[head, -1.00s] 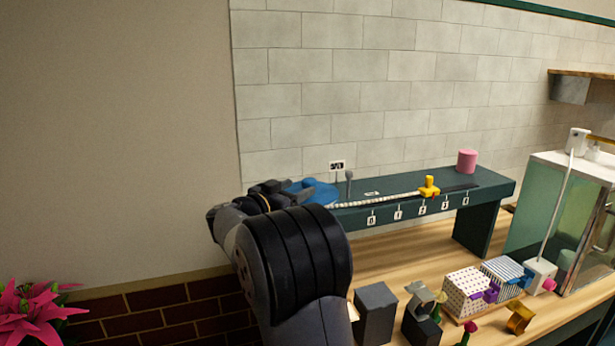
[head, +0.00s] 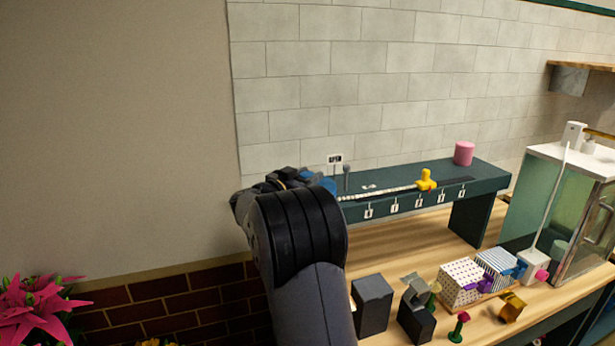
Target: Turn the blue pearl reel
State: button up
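The blue pearl reel (head: 329,182) sits at the left end of a dark green raised shelf. Most of it is hidden behind my arm and gripper. A white pearl strand (head: 378,193) runs right from it along the shelf to a yellow piece (head: 426,180), above tags with marks. My gripper (head: 292,179) is at the reel's left side, seen from behind. Its fingertips are hidden or too small to make out, so I cannot tell whether it touches the reel or is open.
The green shelf (head: 478,187) bears a grey post (head: 346,178) and a pink cylinder (head: 464,153). Below are dark grey blocks (head: 372,303), patterned boxes (head: 461,283) and a gold ring (head: 511,307). A glass case (head: 579,205) stands right. Pink flowers (head: 35,305) are at lower left.

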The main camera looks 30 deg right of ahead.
grip_shut()
jog(key=g+b, duration=0.1)
jog(key=b, duration=0.1)
jog(key=shift+f+m+b, duration=0.3)
jog(key=shift+m+b, duration=0.05)
jog(key=shift+m, duration=0.05)
jog(key=m+g+b, duration=0.1)
jog(key=g+b, duration=0.1)
jog(key=b, duration=0.1)
jog(key=shift+h, duration=0.3)
jog(key=m+g, duration=0.2)
jog(key=g, duration=0.1)
jog(key=m+g, duration=0.1)
jog(key=shift+r, duration=0.3)
jog(key=m+g+p, duration=0.1)
jog(key=g, duration=0.2)
jog(key=shift+r+m+p, duration=0.1)
jog(key=shift+m+p, duration=0.3)
jog(key=shift+m+g+p, duration=0.3)
jog(key=shift+g+p, duration=0.1)
jog(key=shift+g, duration=0.2)
jog(key=shift+g+y, duration=0.4)
jog(key=shift+y, duration=0.1)
